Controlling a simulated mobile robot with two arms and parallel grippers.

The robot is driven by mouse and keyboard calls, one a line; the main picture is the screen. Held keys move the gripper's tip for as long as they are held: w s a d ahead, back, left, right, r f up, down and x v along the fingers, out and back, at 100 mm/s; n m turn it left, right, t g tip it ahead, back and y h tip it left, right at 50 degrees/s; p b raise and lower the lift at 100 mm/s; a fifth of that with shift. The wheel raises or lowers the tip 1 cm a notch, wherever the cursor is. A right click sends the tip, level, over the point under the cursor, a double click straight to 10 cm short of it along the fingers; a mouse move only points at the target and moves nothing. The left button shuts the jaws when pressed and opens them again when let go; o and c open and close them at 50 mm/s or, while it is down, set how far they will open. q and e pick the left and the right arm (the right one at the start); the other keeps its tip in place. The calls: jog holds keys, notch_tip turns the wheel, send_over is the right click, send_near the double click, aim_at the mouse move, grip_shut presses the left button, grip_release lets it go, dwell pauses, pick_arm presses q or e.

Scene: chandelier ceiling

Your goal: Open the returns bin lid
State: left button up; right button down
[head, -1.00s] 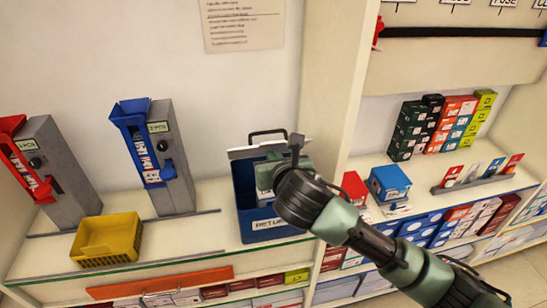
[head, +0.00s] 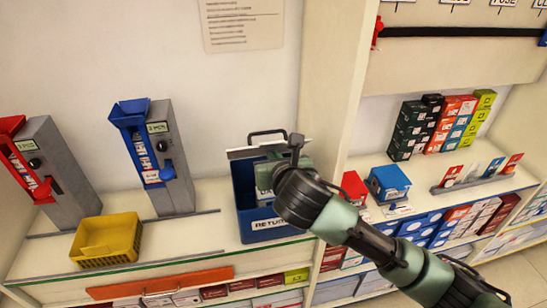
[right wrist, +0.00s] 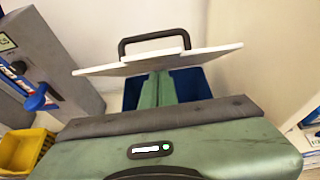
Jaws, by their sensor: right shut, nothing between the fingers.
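The blue returns bin (head: 246,200) stands on the counter, with a label on its front partly covered by my arm. Its pale lid (head: 240,153) with a black handle (head: 268,133) is raised at the back of the bin, tilted up. The lid (right wrist: 205,55) also shows in the right wrist view, with blue bin walls (right wrist: 190,84) below it. My right gripper (head: 266,174) is over the bin opening; its green fingers (right wrist: 157,90) are together and empty, reaching under the lid. Whether they touch the lid is unclear. My left gripper is not in view.
A yellow basket (head: 107,239), a blue dispenser (head: 165,160) and a red dispenser (head: 50,165) stand to the left. A cream upright panel (head: 335,90) is close on the right, with a blue box (head: 389,184) beyond it. Bare counter lies left of the bin.

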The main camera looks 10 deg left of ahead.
aim_at(272, 145)
jog(key=shift+w+a+r+p, duration=0.15)
jog(key=shift+w+r+p, duration=0.3)
jog(key=shift+r+p, duration=0.25)
jog(key=shift+w+a+r+p, duration=0.15)
jog(key=shift+w+r+p, duration=0.35)
jog(key=shift+p, duration=0.3)
jog(key=w+r+p, duration=0.1)
jog(key=p, duration=0.1)
jog(key=w+a+r+p, duration=0.1)
jog(key=w+r+p, duration=0.1)
jog(key=shift+w+r, duration=0.15)
jog(key=shift+w, duration=0.1)
jog(key=w+a+r+p, duration=0.1)
jog(key=w+a+p, duration=0.1)
jog(key=w, duration=0.3)
jog(key=shift+w+r+p, duration=0.35)
jog(key=shift+w+r, duration=0.05)
